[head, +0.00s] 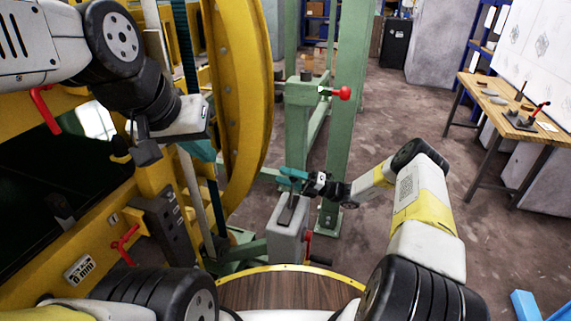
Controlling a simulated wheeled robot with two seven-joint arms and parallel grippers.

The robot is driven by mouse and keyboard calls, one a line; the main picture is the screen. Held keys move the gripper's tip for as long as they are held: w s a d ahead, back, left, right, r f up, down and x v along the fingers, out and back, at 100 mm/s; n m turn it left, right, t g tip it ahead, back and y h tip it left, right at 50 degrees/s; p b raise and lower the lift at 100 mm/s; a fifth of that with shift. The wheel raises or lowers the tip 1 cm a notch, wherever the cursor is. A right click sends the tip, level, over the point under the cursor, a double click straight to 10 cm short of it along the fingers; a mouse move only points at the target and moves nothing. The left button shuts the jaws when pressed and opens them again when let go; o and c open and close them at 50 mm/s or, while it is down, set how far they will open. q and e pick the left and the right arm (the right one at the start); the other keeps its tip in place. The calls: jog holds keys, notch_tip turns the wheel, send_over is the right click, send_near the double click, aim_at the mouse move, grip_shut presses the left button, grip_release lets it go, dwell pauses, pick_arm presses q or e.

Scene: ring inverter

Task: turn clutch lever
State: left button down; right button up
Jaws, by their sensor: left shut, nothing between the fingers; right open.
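Several red levers show in the head view, and I cannot tell which is the clutch lever. One red lever (124,245) is on the yellow machine frame beside a dark block. Another red handle (307,246) is on the right side of a grey box (287,240). A third red lever (45,109) is at the upper left. My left gripper (203,151) is shut and empty, in front of the yellow frame near the vertical rods. My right gripper (291,177) is open above the grey box, whose top has a dark slot or bar.
A large yellow ring (240,100) stands close to my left gripper. Green posts (334,130) with a red knob (342,93) rise beyond my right gripper. A workbench (510,105) with tools is at the right. The floor between is clear.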

jog(key=shift+r, duration=0.15)
jog(key=v, duration=0.7)
jog(key=shift+d+f, duration=0.2)
jog(key=shift+d, duration=0.15)
